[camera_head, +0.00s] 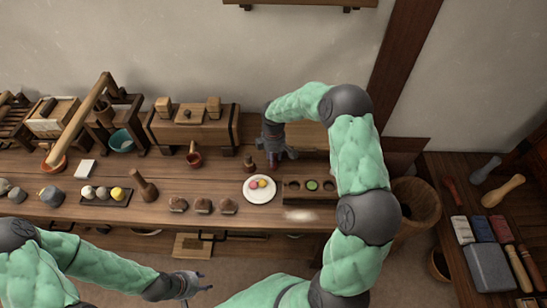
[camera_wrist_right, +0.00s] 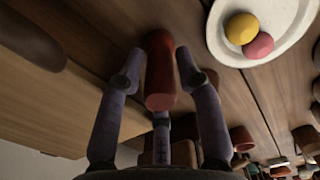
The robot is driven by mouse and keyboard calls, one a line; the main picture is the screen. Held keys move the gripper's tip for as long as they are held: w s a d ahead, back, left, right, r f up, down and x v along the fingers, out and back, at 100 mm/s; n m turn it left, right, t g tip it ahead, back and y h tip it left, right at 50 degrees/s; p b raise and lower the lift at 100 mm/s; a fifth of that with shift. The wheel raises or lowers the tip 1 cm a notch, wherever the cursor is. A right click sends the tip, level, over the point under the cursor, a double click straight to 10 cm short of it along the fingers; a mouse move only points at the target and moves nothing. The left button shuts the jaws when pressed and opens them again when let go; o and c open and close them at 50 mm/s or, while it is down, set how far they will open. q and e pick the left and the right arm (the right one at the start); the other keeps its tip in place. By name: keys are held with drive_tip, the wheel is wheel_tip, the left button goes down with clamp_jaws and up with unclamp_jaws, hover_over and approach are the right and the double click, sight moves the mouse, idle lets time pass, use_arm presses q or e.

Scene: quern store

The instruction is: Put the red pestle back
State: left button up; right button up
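The red pestle (camera_wrist_right: 160,75) is a dark red, rounded cylinder between the fingers of my right gripper (camera_wrist_right: 160,68) in the right wrist view. The fingers are spread on both sides of it, with a narrow gap showing on each side. In the head view the right gripper (camera_head: 273,153) points down at the bench, and the pestle (camera_head: 273,161) shows partly below it, the rest hidden by the hand. My left gripper (camera_head: 188,285) is low in front of the bench, away from the pestle; its finger opening is too small to judge.
A white plate (camera_head: 259,197) with coloured balls sits close to the right gripper. A dark tray with hollows (camera_head: 309,201) is right of it. A small brown peg (camera_head: 249,164) and a red mortar (camera_head: 194,160) stand to the left. A wooden box (camera_head: 192,133) is behind.

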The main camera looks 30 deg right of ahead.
wheel_tip(320, 180, up, 12)
drive_tip(key=p, duration=0.3)
drive_tip(key=shift+f+p, duration=0.2)
drive_tip(key=shift+p, duration=0.1)
